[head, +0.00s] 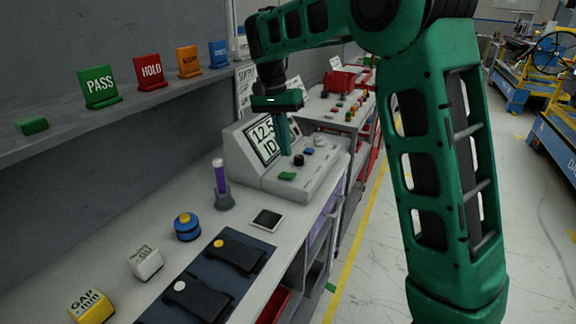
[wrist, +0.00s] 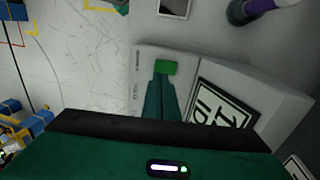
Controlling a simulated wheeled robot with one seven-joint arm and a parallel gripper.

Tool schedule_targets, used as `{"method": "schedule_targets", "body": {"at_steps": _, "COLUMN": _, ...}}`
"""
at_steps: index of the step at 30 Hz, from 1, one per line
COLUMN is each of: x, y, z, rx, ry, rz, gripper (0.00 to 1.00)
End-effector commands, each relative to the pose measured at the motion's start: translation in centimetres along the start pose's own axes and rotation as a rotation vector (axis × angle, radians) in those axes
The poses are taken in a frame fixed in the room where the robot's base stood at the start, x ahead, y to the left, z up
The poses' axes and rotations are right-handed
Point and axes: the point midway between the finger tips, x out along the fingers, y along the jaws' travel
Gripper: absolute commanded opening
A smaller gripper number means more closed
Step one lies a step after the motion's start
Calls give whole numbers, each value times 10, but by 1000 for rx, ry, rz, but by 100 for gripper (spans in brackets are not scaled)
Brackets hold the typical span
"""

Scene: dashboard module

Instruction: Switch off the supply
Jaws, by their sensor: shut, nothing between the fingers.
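The supply (head: 258,165) is a pale grey console on the bench with a tilted display (head: 264,138) reading "12.5" and "ID". Its front deck carries a green rocker or button (head: 287,176), a black knob (head: 299,160), a blue button (head: 309,151) and a grey knob (head: 320,141). My gripper (head: 285,152) is shut and empty, pointing down over the deck just behind the green button. In the wrist view the shut fingertips (wrist: 164,80) appear right beside the green button (wrist: 166,67); I cannot tell whether they touch it.
A small dark-screened square (head: 267,219), a blue and yellow knob (head: 187,227) and black clamps on a dark mat (head: 253,284) lie nearer. A shelf (head: 120,118) with coloured signs runs along the left wall.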

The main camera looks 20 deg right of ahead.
Motion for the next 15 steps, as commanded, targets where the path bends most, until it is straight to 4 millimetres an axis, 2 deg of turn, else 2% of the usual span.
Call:
{"method": "schedule_targets", "body": {"at_steps": 1, "x": 10, "y": 1, "z": 0, "rx": 2, "ry": -2, "rz": 3, "gripper": 0}}
{"method": "schedule_targets", "body": {"at_steps": 6, "x": 38, "y": 1, "z": 0, "rx": 2, "ry": -2, "rz": 2, "gripper": 0}}
{"method": "schedule_targets", "body": {"at_steps": 10, "x": 52, "y": 0, "z": 0, "rx": 1, "ry": -1, "rz": 2, "gripper": 0}}
{"method": "schedule_targets", "body": {"at_steps": 15, "x": 60, "y": 0, "z": -1, "rx": 2, "ry": 0, "rz": 0, "gripper": 0}}
